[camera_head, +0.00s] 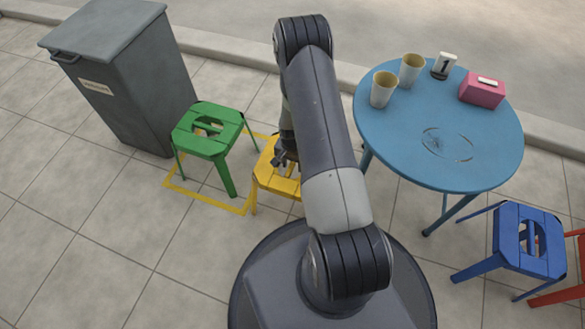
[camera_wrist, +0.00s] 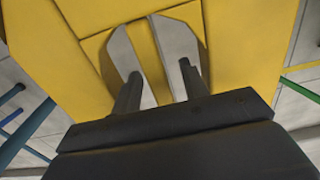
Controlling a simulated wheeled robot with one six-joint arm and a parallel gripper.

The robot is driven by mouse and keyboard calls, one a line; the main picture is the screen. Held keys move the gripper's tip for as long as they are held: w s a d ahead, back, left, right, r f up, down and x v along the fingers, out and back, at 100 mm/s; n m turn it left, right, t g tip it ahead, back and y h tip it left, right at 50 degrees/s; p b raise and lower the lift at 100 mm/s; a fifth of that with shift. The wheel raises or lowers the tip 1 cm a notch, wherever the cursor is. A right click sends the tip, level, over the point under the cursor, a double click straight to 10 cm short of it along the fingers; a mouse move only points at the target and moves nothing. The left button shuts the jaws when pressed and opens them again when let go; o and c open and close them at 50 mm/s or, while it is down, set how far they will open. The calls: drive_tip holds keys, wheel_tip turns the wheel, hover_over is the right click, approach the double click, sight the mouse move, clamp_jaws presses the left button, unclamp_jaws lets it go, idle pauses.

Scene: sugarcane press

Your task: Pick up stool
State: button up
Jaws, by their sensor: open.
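A yellow stool (camera_head: 272,181) stands on the tiles just left of my arm, partly hidden behind it. In the wrist view the yellow seat (camera_wrist: 243,55) fills most of the picture, with an oval opening split by a yellow bar. My gripper (camera_wrist: 156,80) is open over this opening, one finger on each side of the bar. I cannot tell whether the fingers touch it. In the head view my gripper (camera_head: 285,160) is at the seat, largely covered by my arm. A green stool (camera_head: 208,130) stands to the left, and a blue stool (camera_head: 530,239) stands at the right.
A yellow square outline (camera_head: 205,203) is painted under the green stool. A grey bin (camera_head: 130,85) stands at upper left. A blue round table (camera_head: 440,125) with cups, a number sign and a pink box stands right. A red stool (camera_head: 575,290) is cut off at the right edge.

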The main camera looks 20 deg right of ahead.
wheel_tip(320, 180, down, 2)
drive_tip(key=shift+f, duration=0.25)
drive_tip(key=shift+c, duration=0.3)
drive_tip(key=shift+r, duration=0.1)
clamp_jaws()
